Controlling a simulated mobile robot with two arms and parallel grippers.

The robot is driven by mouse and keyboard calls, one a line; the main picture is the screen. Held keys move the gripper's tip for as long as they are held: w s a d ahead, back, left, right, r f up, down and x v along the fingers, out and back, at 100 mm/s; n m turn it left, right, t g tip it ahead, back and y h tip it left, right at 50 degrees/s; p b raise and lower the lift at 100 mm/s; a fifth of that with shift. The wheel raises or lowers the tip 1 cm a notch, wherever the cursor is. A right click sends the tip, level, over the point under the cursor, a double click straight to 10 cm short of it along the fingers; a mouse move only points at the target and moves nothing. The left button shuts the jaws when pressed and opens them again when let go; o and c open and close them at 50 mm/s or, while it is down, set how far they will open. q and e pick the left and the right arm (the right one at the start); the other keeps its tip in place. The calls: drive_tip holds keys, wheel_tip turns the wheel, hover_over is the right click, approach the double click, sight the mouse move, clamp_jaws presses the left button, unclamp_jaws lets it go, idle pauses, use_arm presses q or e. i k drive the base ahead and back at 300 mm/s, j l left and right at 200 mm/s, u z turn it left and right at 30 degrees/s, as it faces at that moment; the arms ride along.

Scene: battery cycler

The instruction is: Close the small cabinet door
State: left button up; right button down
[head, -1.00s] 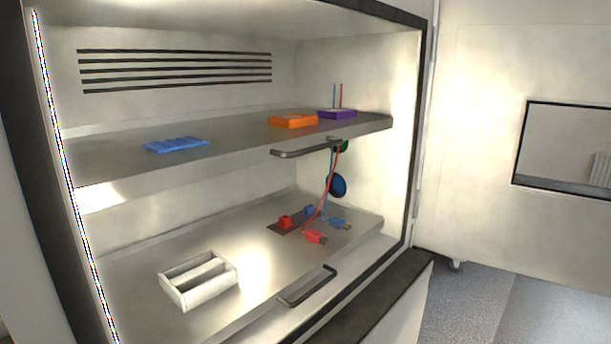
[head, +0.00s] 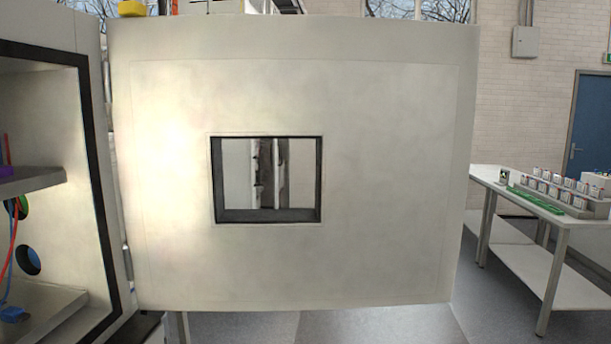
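The cabinet door (head: 385,150) stands wide open in the middle of the head view. It is a pale panel with a small dark-framed window (head: 267,180). Its hinge side is at the left, against the dark-edged frame of the cabinet (head: 95,180). Its free edge is at the right. The open cabinet interior shows at the far left, with part of an upper shelf (head: 30,182) and a lower shelf (head: 50,305). Neither of my grippers is in view.
A white table (head: 530,200) with a green board (head: 550,205) and rows of small cells (head: 560,185) stands at the right. A blue door (head: 590,130) is in the brick wall behind. Grey floor (head: 390,328) is clear below the cabinet door.

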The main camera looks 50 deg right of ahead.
sight(388, 105)
drive_tip(key=l+u, duration=0.15)
drive_tip(key=l, duration=0.4)
drive_tip(key=k+l+u, duration=0.15)
drive_tip(key=l, duration=0.4)
drive_tip(key=k+l+u, duration=0.15)
drive_tip(key=l, duration=0.4)
drive_tip(key=k+l+u, duration=0.15)
drive_tip(key=l, duration=0.35)
drive_tip(key=k+l+u, duration=0.1)
drive_tip(key=l, duration=0.4)
drive_tip(key=k+l+u, duration=0.15)
drive_tip(key=k+l, duration=0.15)
drive_tip(key=l, duration=0.2)
drive_tip(key=k+l+u, duration=0.15)
drive_tip(key=l, duration=0.3)
drive_tip(key=k+l+u, duration=0.15)
drive_tip(key=k+l, duration=0.15)
drive_tip(key=l, duration=0.15)
